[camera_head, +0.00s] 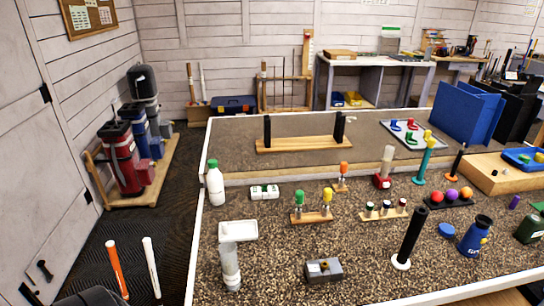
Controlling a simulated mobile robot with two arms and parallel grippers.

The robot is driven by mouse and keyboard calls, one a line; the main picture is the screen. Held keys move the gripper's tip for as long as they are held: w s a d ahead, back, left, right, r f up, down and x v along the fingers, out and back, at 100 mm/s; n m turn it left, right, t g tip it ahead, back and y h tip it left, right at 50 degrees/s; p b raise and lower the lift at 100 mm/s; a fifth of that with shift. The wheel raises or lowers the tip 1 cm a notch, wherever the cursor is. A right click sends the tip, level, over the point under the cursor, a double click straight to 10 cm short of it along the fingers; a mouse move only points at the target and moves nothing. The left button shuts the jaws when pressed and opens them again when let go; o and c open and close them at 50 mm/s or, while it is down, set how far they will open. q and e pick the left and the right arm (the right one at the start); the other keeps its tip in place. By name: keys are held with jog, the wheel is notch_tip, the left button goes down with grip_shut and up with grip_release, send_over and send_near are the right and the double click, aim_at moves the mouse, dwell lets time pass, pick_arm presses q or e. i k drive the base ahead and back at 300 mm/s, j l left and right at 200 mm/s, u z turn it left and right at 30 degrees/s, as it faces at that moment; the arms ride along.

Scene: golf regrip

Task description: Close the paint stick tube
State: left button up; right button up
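I cannot tell for sure which thing is the paint stick tube. A low wooden rack (384,216) on the speckled bench holds three small upright tubes (386,207) with dark and coloured tops; these may be paint sticks. A small purple cylinder (515,202) lies tilted near the right edge, with no separate cap that I can make out. Neither of my grippers can be made out in the view. A dark rounded shape at the bottom left corner is cut off by the frame.
A black post on a white base (402,263), a dark blue bottle (475,237), a grey block (323,270), a clear cylinder (230,268) and a white tray (238,230) stand around the rack. Bare speckled bench (365,275) shows at the front middle.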

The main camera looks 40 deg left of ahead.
aim_at(230, 267)
jog(key=u, duration=1.6)
